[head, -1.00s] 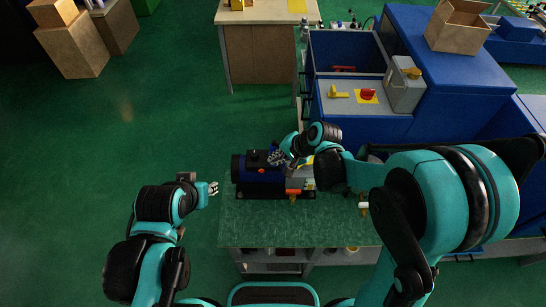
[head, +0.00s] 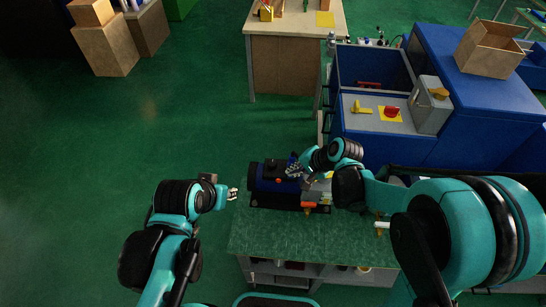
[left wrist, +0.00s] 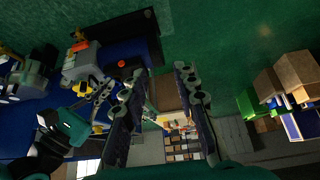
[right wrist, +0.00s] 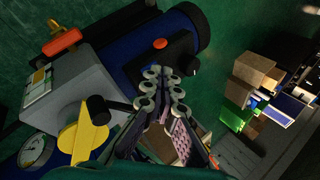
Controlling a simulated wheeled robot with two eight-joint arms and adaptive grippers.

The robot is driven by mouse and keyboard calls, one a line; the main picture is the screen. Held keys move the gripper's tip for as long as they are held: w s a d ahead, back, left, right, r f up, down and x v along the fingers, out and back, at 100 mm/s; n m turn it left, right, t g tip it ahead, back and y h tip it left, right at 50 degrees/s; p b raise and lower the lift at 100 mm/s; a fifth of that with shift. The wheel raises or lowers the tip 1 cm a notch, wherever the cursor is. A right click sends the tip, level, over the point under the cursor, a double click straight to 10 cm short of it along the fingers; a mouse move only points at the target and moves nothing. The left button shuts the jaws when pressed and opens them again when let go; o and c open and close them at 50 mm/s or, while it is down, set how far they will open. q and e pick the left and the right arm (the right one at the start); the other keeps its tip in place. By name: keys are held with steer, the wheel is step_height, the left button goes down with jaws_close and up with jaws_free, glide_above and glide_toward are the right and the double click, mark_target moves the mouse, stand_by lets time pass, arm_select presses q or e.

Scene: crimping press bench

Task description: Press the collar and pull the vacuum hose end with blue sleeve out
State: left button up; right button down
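The blue machine with a black end cap (head: 272,176) lies on the green bench top (head: 300,235). It also shows in the right wrist view (right wrist: 135,55), with a black block (right wrist: 172,62) and an orange-red button (right wrist: 160,44). A small bluish-white piece at that block (right wrist: 193,69) may be the hose end with the blue sleeve; I cannot tell. My right gripper (right wrist: 161,75) is over the machine near the block, its fingertips close together; no held thing is clear. My left gripper (head: 233,194) is left of the machine, with its fingers apart and empty in the left wrist view (left wrist: 160,90).
A grey box with a yellow knob (right wrist: 82,130) and a round gauge (right wrist: 35,150) stand close to my right gripper. A blue cabinet (head: 375,150) with a grey top is behind right. A wooden table (head: 285,65) is further back. Open green floor lies left.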

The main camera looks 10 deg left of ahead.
arm_select(q)
steer(key=w+d+m+g+h, duration=0.2)
steer(key=w+d+m+h, duration=0.35)
steer(key=w, duration=0.35)
steer(key=m+g+h, duration=0.1)
steer(key=m+h, duration=0.6)
steer(key=m, duration=0.2)
glide_toward(291, 154)
steer(key=x, duration=1)
steer(key=shift+w+d+f, duration=0.15)
steer(key=shift+d+f, duration=0.05)
steer(key=shift+f, duration=0.1)
jaws_close()
